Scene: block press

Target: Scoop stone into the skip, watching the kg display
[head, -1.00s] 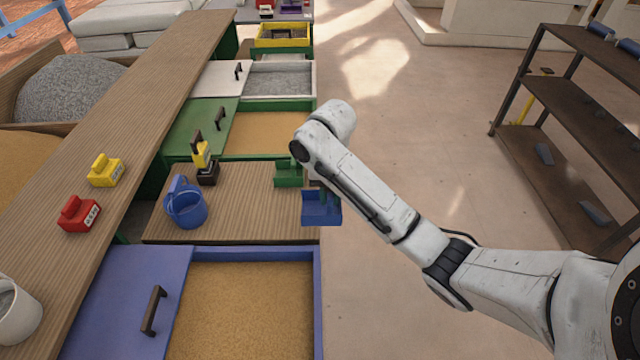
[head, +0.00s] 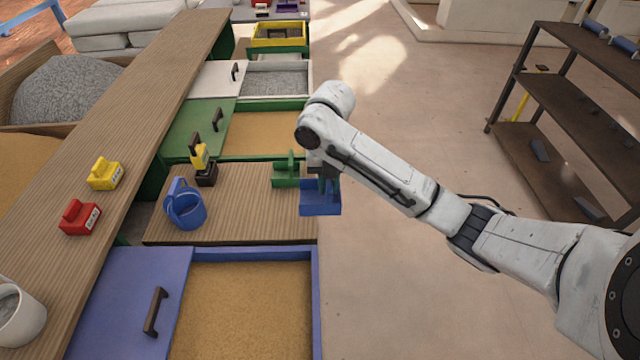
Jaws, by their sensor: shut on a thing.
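My gripper (head: 328,188) is shut on a blue open-topped scoop (head: 320,205) at the right end of the wooden worktop. The inside of the scoop is too small to tell if it holds anything. A similar green scoop (head: 284,174) stands on the worktop just left of my gripper. Grey stone (head: 278,82) lies in a white-framed bin farther back, its lid slid to the left. I cannot tell which container is the skip. No kg reading is legible.
A blue bucket (head: 186,208) and a yellow-and-black device (head: 203,160) stand on the worktop. Sand bins lie in front (head: 245,310) and behind (head: 265,136). Floor at the right is open before a dark shelf (head: 570,130).

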